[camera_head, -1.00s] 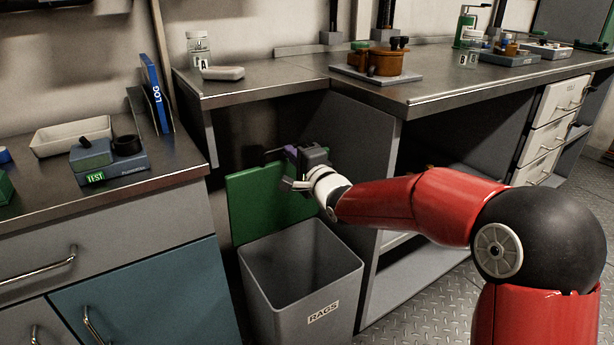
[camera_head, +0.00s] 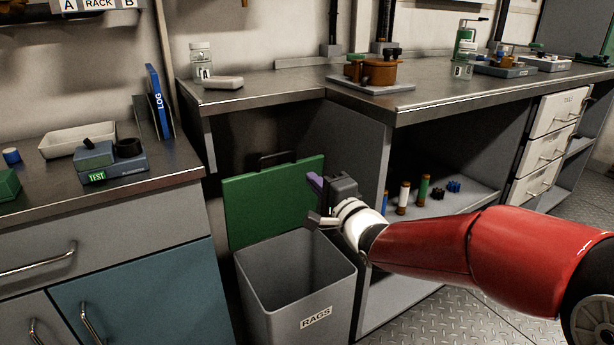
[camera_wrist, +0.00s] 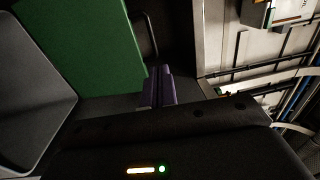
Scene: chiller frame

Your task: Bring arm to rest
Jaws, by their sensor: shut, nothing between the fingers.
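My gripper (camera_head: 314,197) is at the end of my red arm, in front of the corner between the two benches. It hangs just above the back right rim of the grey bin labelled RAGS (camera_head: 297,288). Its purple fingers (camera_wrist: 159,88) show in the wrist view, together and with nothing between them. The bin is open, and I see nothing inside it. A green panel with a black handle (camera_head: 270,205) stands upright behind the bin; it also shows in the wrist view (camera_wrist: 80,45), left of the fingers.
The left bench holds a white tray (camera_head: 60,142), a TEST box (camera_head: 112,168) and a LOG binder (camera_head: 158,100). Bottles (camera_head: 404,197) stand on the shelf under the right bench. Floor (camera_head: 440,318) shows beneath my arm.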

